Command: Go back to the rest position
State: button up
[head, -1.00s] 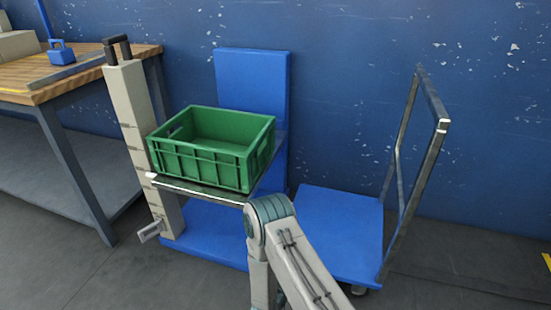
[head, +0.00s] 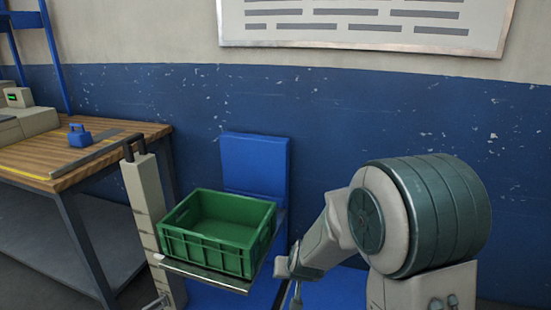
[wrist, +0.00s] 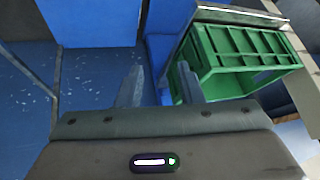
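My gripper shows in the wrist view (wrist: 160,80) with its two fingers apart and nothing between them. In the head view my arm is folded up at the right, and its far end hangs at the bottom edge, so the fingertips are not clear there. The green crate (head: 216,248) sits upright on the lifter's platform, left of my arm. The crate also shows in the wrist view (wrist: 245,47), beyond the right finger and apart from it. The crate's inside looks empty in the head view.
The blue lifter (head: 255,165) with a beige column (head: 145,195) stands before the blue wall. A wooden workbench (head: 100,152) with a small blue object (head: 79,136) is at the left. A blue cart deck (head: 335,288) is partly hidden behind my arm. A sign (head: 365,25) hangs above.

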jog(key=s+d+r+g+p, duration=0.1)
jog(key=s+d+r+p, duration=0.2)
jog(key=s+r, duration=0.4)
jog(key=s+d+r+g+h+p, duration=0.1)
jog(key=s+d+r+p, duration=0.3)
jog(key=s+r, duration=0.4)
jog(key=s+d+r+g+p, duration=0.1)
jog(key=s+d+r+p, duration=0.2)
jog(key=s+r, duration=0.5)
notch_tip(320, 180, up, 4)
jog(key=shift+s+d+f+g+h+p, duration=0.3)
jog(key=shift+d+g+p, duration=0.1)
jog(key=shift+p, duration=0.5)
